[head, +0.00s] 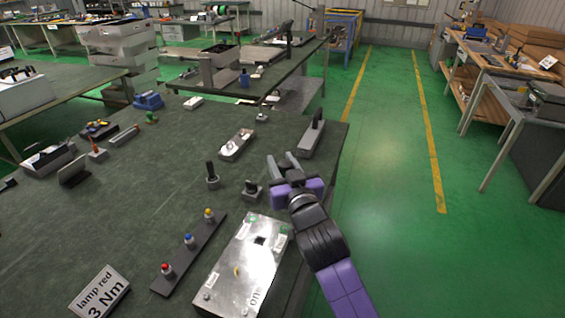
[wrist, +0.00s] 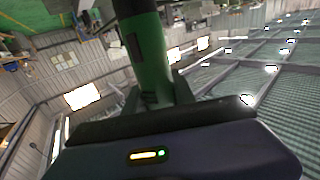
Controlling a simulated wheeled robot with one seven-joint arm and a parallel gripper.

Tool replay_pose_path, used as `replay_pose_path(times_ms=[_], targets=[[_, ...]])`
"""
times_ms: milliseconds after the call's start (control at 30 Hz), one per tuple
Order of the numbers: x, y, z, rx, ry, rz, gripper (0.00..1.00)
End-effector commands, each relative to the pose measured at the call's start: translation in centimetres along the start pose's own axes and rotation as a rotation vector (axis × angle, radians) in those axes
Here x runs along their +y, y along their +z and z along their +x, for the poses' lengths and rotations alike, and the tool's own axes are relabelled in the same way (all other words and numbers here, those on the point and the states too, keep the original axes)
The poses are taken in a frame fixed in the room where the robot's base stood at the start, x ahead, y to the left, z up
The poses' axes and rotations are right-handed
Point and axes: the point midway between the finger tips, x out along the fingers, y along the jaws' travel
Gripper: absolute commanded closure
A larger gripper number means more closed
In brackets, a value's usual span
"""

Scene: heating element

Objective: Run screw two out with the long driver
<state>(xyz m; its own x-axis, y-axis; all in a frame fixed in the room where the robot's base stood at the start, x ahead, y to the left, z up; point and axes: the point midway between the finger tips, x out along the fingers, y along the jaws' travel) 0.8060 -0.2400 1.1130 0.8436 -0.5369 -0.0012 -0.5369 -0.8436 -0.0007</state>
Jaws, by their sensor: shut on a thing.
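My gripper (head: 297,172) is over the right edge of the green-topped bench, beyond the metal box. It is shut on a green, cylindrical tool (wrist: 147,45), which stands out from the jaws in the wrist view. I cannot tell from the frames whether this is the long driver; its tip is out of view. The silver metal box (head: 236,250) lies near the bench's right edge, with small labels near its corners and a dark square opening. Its screws are too small to tell which one is screw two. The gripper is apart from the box.
Small holders (head: 212,180) and a grey block (head: 312,138) stand farther back. The green floor (head: 390,150) at right is clear.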

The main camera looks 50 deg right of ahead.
Motion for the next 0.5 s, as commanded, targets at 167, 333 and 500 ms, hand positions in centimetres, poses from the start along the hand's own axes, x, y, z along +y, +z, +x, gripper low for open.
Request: replay_pose_path(times_ms=[167, 333, 500], targets=[[0.0, -0.1, 0.0, 0.004, -0.001, 0.0, 1.0], [0.0, 0.3, 0.0, 0.004, 0.0, 0.0, 1.0], [0.0, 1.4, 0.0, 0.003, 0.0, 0.0, 1.0]])
